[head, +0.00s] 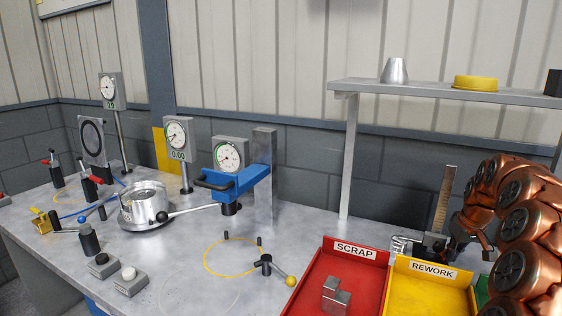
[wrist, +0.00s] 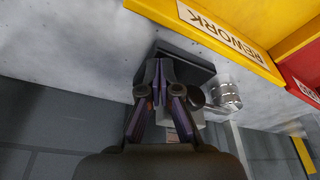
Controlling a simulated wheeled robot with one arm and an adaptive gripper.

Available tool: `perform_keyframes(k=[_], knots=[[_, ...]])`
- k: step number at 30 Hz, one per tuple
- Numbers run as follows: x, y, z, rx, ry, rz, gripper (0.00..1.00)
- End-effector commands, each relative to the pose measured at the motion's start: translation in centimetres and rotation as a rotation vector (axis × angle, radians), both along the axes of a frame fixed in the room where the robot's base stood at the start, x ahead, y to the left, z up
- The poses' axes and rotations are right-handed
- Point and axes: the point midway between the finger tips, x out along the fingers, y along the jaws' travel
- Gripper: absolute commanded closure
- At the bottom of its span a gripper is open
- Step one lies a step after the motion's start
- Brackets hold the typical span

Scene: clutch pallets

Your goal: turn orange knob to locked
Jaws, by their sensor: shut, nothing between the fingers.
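A yellow-orange ball knob (head: 290,281) sits on the end of a short lever with a dark hub, on the bench just left of the red bin. It is the closest match I see to an orange knob; I cannot read any locked mark by it. My gripper (head: 467,232) is far to its right, beside the height gauge behind the yellow bin, partly hidden by my copper-coloured arm. In the wrist view my gripper (wrist: 158,72) has its fingers together and empty, over or in front of a dark block (wrist: 187,68). The knob is not in the wrist view.
The red SCRAP bin (head: 312,297) holds grey metal pieces, with the yellow REWORK bin (head: 428,288) beside it. A height gauge (head: 442,200) stands behind. A blue-armed dial gauge stand (head: 264,180) and a round metal fixture (head: 145,205) occupy the bench's middle and left.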

Motion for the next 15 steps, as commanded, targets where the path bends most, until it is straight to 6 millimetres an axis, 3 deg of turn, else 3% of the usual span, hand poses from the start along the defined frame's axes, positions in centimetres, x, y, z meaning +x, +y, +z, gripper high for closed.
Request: perform_keyframes(k=[15], knots=[[-0.81,-0.01,0.17,0.000,0.000,0.000,1.00]])
